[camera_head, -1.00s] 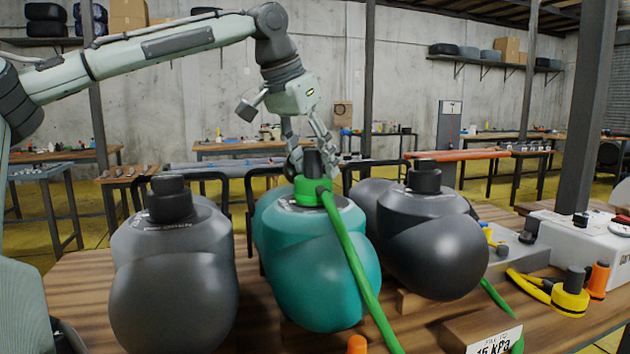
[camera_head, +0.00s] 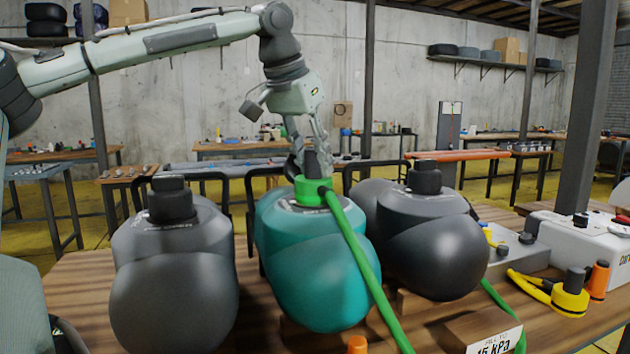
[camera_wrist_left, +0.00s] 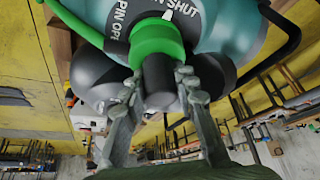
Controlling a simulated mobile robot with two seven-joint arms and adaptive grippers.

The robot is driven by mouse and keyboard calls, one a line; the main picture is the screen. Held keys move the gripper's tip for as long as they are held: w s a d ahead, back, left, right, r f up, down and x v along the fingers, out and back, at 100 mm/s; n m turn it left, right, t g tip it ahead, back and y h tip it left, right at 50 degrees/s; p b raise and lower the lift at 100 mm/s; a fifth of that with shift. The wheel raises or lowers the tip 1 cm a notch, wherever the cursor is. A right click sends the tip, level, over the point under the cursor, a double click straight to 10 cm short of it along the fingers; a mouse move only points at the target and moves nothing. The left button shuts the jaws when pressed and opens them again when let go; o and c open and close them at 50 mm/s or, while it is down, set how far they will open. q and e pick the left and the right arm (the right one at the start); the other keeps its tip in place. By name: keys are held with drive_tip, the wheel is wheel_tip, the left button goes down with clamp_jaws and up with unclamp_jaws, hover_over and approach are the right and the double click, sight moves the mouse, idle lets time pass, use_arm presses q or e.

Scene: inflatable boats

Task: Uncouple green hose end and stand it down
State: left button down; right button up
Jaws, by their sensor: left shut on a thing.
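The green hose end (camera_head: 313,190) sits on the valve on top of the teal tube (camera_head: 310,240) in the middle of the bench. It has a green collar and a dark cylindrical grip on top. The green hose (camera_head: 356,245) leaves it to the front right. My left gripper (camera_head: 311,164) reaches down from above and is shut on the dark grip. In the left wrist view the fingers (camera_wrist_left: 160,92) flank the dark grip below the green collar (camera_wrist_left: 157,40). Valve lettering "SHUT" and part of "OPEN" shows beside the collar. My right gripper is out of view.
Dark grey tubes with black caps stand close on the left (camera_head: 172,260) and right (camera_head: 435,245). A pressure sign (camera_head: 492,340), a yellow hose end (camera_head: 570,295), an orange fitting (camera_head: 598,280) and a white box (camera_head: 580,240) are at the right.

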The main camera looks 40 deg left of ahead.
use_arm(q)
drive_tip(key=n, duration=0.1)
drive_tip(key=n+y, duration=0.1)
drive_tip(key=n, duration=0.1)
drive_tip(key=shift+f+g, duration=0.2)
drive_tip(key=shift+g, duration=0.1)
drive_tip(key=n+y, duration=0.1)
drive_tip(key=n, duration=0.2)
drive_tip(key=shift+g, duration=0.4)
drive_tip(key=shift+s+n+y, duration=0.1)
drive_tip(key=shift+n+y, duration=0.2)
drive_tip(key=shift+n, duration=0.2)
drive_tip(key=n, duration=0.2)
drive_tip(key=n+g+y, duration=0.1)
drive_tip(key=n, duration=0.1)
drive_tip(key=shift+d+g, duration=0.1)
drive_tip(key=shift+g, duration=0.2)
drive_tip(key=shift+r, duration=0.35)
